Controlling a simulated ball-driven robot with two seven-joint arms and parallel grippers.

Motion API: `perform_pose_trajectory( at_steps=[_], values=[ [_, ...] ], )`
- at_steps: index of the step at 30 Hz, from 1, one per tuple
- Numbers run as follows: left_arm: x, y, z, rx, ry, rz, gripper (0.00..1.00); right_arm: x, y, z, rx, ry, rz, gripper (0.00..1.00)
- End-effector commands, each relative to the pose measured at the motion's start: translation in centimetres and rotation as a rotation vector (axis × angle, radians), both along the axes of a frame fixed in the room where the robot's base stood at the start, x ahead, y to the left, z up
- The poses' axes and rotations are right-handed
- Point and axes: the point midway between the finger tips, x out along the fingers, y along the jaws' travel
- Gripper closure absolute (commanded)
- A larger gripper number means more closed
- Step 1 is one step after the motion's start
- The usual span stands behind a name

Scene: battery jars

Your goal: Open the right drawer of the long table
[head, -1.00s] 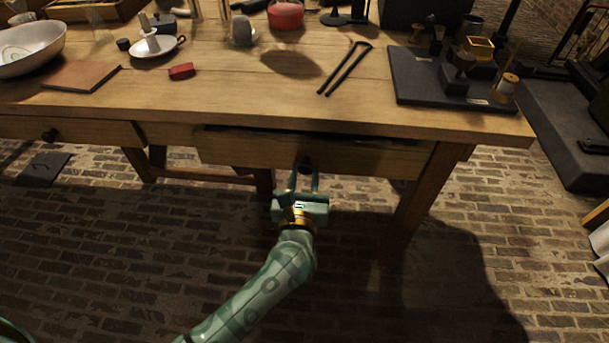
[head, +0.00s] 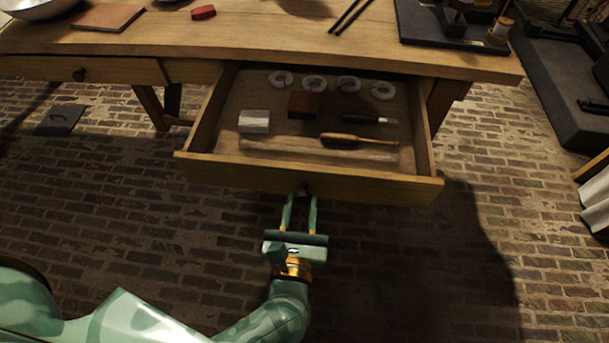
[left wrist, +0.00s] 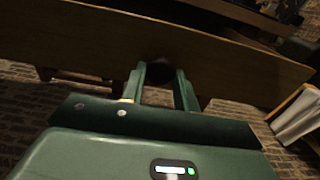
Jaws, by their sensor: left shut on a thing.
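The right drawer (head: 300,174) of the long table (head: 300,40) is pulled well out, and its inside shows from above. My left gripper (head: 301,200) is in front of the drawer, shut on its dark knob (head: 304,189). In the left wrist view, the two green fingers (left wrist: 163,78) stand on either side of the dark round knob (left wrist: 161,70), against the wooden drawer front (left wrist: 220,70). My right gripper is not in view.
In the drawer lie several pale rings (head: 314,84), a pale block (head: 254,121), a brown block (head: 303,105), a dark rod (head: 362,117) and a wooden-handled tool (head: 345,139). The left drawer (head: 110,70) is closed. A black base (head: 450,28) stands on the tabletop.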

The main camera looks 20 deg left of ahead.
Motion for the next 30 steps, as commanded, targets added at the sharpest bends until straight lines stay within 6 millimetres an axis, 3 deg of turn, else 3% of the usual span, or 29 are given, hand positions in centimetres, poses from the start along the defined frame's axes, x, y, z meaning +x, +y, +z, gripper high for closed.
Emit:
perform_pose_trajectory(
  at_steps=[3, 9, 25, 26, 27, 28, 30],
  values=[
    [-2.0, -0.6, 0.0, 0.000, 0.001, -0.001, 1.00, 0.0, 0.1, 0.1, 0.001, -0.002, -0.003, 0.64],
    [-4.1, -1.2, 0.0, 0.000, 0.000, -0.001, 1.00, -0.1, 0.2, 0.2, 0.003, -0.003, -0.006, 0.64],
    [-4.9, -1.4, 0.0, 0.000, -0.001, 0.000, 1.00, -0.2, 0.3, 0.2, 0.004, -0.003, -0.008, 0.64],
    [-4.9, -1.4, 0.0, 0.000, -0.001, 0.000, 0.64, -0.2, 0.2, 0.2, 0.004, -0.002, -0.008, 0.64],
    [-4.9, -1.4, 0.0, 0.000, -0.001, 0.000, 0.53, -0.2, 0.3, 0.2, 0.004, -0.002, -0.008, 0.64],
    [-4.9, -1.4, 0.0, 0.000, -0.001, 0.000, 0.48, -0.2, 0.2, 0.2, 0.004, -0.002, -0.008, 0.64],
    [-4.9, -1.4, 0.0, 0.000, -0.001, 0.000, 0.48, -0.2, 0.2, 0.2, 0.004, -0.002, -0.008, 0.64]
  ],
)
